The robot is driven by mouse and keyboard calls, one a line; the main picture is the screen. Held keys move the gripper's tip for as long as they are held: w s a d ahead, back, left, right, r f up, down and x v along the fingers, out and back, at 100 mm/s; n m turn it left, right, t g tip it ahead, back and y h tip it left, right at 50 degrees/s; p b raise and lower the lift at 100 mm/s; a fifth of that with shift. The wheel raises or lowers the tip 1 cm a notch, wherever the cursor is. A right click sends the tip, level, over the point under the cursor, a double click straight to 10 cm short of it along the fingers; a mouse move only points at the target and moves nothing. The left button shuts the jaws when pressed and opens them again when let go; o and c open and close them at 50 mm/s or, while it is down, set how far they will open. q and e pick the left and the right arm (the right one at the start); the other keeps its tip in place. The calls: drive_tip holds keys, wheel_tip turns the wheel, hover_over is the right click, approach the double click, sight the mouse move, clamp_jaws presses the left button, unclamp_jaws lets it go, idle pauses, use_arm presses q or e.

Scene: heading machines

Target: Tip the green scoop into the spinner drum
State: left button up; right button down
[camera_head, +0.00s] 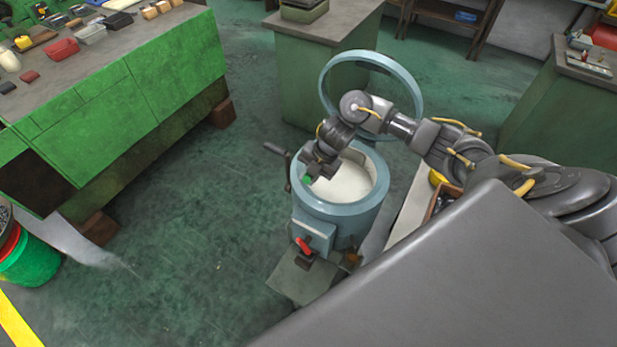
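The spinner drum (370,210) is a blue-grey tub standing on the floor at the middle of the view. Its mouth is open and shows a pale, whitish inside. Its round lid (414,82) stands raised behind it. My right arm reaches in from the right, and my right gripper (312,172) is over the drum's left rim. A small bit of green, seemingly the green scoop (307,180), shows at its fingertips. The rest of the scoop is hidden, so I cannot make out its tilt or contents. My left gripper is not in view.
A red-handled lever (302,246) is on the drum's front, and a dark handle (276,150) juts out at its left. A green workbench (130,90) with trays is at upper left; a green bucket (32,262) is at lower left. The floor between is clear.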

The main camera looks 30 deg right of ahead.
drive_tip(key=y+b, duration=0.1)
drive_tip(key=f+y+b, duration=0.1)
drive_tip(key=b, duration=0.1)
drive_tip(key=shift+d, duration=0.25)
drive_tip(key=d+r+t+y+b, duration=0.1)
drive_tip(key=d+t+y+b, duration=0.1)
drive_tip(key=y+b, duration=0.4)
drive_tip(key=s+d+r+m+t+y+b, duration=0.1)
drive_tip(key=d+y+b, duration=0.3)
drive_tip(key=b, duration=0.5)
drive_tip(key=shift+s+r+t+y+b, duration=0.15)
drive_tip(key=shift+r+t+y+b, duration=0.2)
drive_tip(key=shift+y, duration=0.75)
drive_tip(key=shift+d+f, duration=0.1)
drive_tip(key=shift+d, duration=0.05)
